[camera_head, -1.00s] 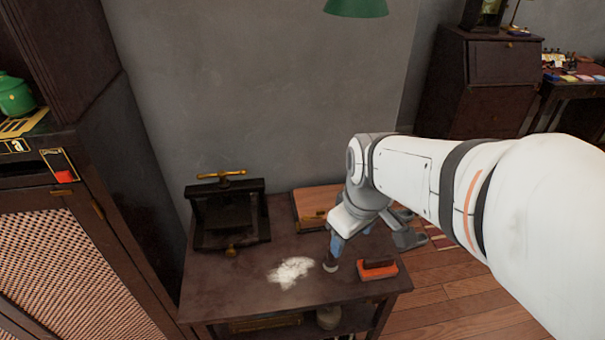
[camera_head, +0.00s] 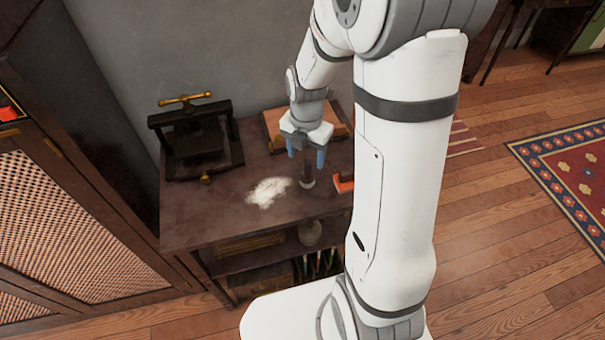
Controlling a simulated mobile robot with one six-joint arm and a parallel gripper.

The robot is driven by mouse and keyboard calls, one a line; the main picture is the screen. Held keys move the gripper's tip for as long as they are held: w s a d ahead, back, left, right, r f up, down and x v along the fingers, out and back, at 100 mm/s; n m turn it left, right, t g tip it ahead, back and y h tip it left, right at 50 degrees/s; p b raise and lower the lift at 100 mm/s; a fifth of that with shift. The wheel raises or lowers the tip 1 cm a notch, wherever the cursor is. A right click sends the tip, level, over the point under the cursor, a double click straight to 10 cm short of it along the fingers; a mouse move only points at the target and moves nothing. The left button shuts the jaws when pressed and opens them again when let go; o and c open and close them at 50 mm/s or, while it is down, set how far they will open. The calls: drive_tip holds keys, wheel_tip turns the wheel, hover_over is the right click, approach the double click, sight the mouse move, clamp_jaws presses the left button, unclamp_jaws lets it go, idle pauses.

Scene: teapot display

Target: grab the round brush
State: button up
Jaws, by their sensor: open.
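The round brush (camera_head: 307,177) stands upright on the dark wooden table (camera_head: 205,222). It has a dark handle and a pale lower end. My gripper (camera_head: 306,157) is open and points down over it. Its two blue fingers stand to the left and right of the brush's upper part. I cannot tell whether either finger touches it. The top of the brush is hidden under the gripper.
A patch of white powder (camera_head: 268,191) lies left of the brush. An orange block-shaped item (camera_head: 343,184) is close on the right, partly hidden by my arm. A black press (camera_head: 195,140) and a wooden board or box (camera_head: 276,128) stand behind.

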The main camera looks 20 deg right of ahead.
sight(307, 171)
drive_tip(key=f, duration=0.6)
drive_tip(key=shift+s+d+f, duration=0.1)
drive_tip(key=shift+s+f, duration=0.2)
drive_tip(key=shift+f, duration=0.05)
drive_tip(key=c, duration=1.1)
drive_tip(key=shift+r, duration=0.1)
